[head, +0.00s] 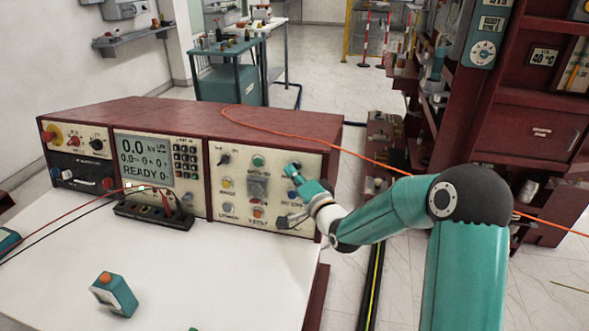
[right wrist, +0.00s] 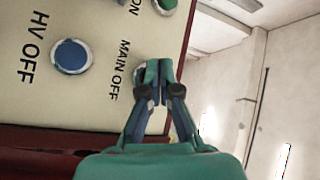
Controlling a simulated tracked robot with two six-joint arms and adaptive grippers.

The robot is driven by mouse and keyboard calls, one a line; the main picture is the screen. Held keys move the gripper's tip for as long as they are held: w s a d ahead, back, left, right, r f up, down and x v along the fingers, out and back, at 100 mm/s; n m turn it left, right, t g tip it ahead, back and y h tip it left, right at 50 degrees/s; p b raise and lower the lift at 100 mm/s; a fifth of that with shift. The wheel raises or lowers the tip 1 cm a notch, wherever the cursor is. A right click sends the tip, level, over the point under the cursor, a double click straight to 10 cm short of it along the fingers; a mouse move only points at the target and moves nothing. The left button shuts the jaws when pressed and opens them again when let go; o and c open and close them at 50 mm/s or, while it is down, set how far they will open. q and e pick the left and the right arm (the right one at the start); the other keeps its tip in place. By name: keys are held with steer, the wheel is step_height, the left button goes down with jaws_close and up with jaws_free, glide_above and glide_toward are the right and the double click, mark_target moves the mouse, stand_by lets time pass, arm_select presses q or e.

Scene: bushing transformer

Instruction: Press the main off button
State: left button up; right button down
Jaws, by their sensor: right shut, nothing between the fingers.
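The main off button (right wrist: 138,70) is on the cream right-hand panel (head: 231,192) of the red cabinet. In the right wrist view it lies beside the "MAIN OFF" label and is mostly hidden behind the fingertips. My right gripper (head: 293,172) is shut and empty, with its tips at the panel's upper right in the head view. In the right wrist view the closed tips (right wrist: 159,68) overlap the button. I cannot tell whether they touch it or whether it is pushed in. My left gripper is not in view.
A blue HV OFF button (right wrist: 70,57) and a button by an "ON" label (right wrist: 165,5) sit close by. An orange cable (head: 330,145) runs over the cabinet. A teal box with an orange button (head: 114,294) stands on the white table (head: 230,280).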

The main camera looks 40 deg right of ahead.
steer(key=shift+w+d, duration=0.2)
steer(key=shift+d, duration=0.05)
steer(key=shift+b, duration=0.35)
stand_by(0.3)
steer(key=shift+s+a+r+b, duration=0.15)
steer(key=shift+s+a+b, duration=0.2)
steer(key=shift+s+a, duration=0.25)
steer(key=s+a+b, duration=0.1)
steer(key=a, duration=0.1)
steer(key=s+a+r, duration=0.1)
steer(key=s, duration=0.1)
steer(key=shift+a+r+b, duration=0.1)
steer(key=shift+a+b, duration=0.25)
steer(key=shift+a, duration=0.05)
steer(key=shift+s, duration=0.1)
stand_by(1.2)
